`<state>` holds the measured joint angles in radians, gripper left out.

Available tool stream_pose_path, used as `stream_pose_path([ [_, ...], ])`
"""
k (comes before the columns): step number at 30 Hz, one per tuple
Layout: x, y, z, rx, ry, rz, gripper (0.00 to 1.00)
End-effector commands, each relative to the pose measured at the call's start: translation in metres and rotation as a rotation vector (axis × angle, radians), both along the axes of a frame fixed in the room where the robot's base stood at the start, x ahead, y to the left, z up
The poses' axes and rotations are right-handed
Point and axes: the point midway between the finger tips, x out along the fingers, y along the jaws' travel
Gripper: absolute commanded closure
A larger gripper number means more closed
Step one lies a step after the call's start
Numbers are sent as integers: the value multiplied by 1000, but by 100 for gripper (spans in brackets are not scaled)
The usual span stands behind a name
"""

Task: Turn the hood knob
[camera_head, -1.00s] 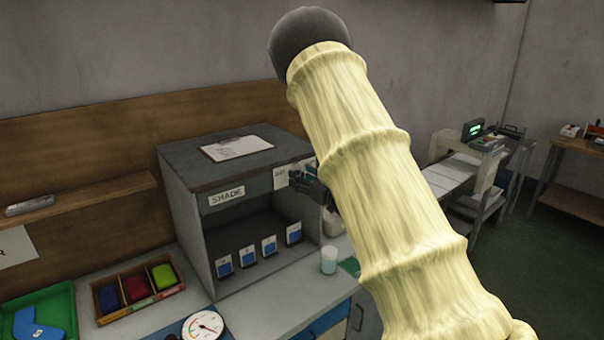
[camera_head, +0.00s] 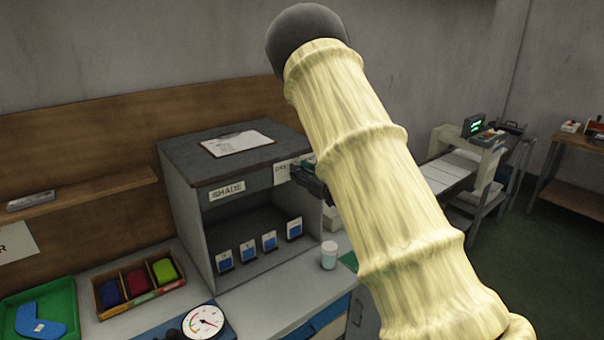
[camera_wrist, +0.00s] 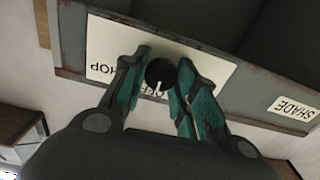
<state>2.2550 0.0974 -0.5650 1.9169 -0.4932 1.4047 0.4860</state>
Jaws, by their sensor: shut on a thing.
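The hood is a grey box with a SHADE label (camera_head: 227,190) on its front edge. The hood knob (camera_wrist: 160,74) is round and black with a pale pointer mark, on a white label plate (camera_wrist: 105,50) in the wrist view. My gripper (camera_wrist: 160,82) has its two teal-lined fingers on either side of the knob, shut on it. In the head view my gripper (camera_head: 312,180) is at the right end of the hood's front edge, partly behind my arm. The knob itself is hidden there.
A clipboard (camera_head: 237,143) lies on top of the hood. Several blue-and-white cards (camera_head: 248,251) stand inside it. A cup (camera_head: 329,256) stands at the hood's right front. A dial gauge (camera_head: 203,322) and a tray of coloured pieces (camera_head: 121,304) are on the bench at left.

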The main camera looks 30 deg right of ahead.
Motion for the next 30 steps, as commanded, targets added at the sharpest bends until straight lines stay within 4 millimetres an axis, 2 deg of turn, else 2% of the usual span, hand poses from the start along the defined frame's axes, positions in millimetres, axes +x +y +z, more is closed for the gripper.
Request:
stream_pose_path([
  [8,0,0,-4,-147,-14,0,95],
  [21,0,1,-5,-536,-44,-2,95],
  [30,0,2,-4,-741,-58,-1,95],
])
